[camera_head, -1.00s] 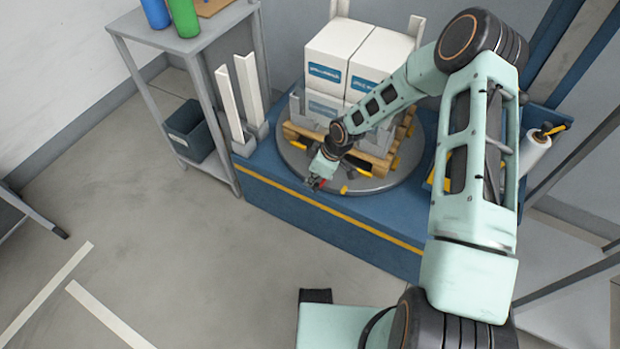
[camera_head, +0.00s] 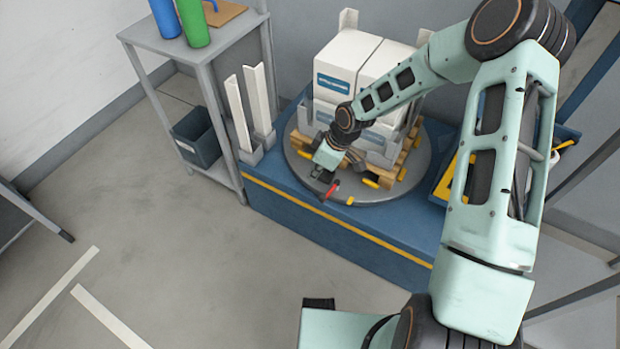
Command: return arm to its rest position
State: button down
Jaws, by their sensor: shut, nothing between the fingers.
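My arm reaches from the lower right up over the blue platform and bends down to the left. My gripper (camera_head: 323,177) is at its end, small and dark in the view, shut and empty. It hangs in front of the stack of white boxes (camera_head: 341,62), near the front of the round grey turntable (camera_head: 392,194). A red-handled piece (camera_head: 330,190) shows right by the gripper; I cannot tell if they touch. My forearm hides part of the boxes and of the wooden pallet (camera_head: 408,158).
A grey shelf table (camera_head: 188,43) with blue and green bottles (camera_head: 194,22) stands at the upper left, a dark bin (camera_head: 197,137) below. The floor at the left front is clear.

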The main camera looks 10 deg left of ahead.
jog(key=shift+v, duration=0.9)
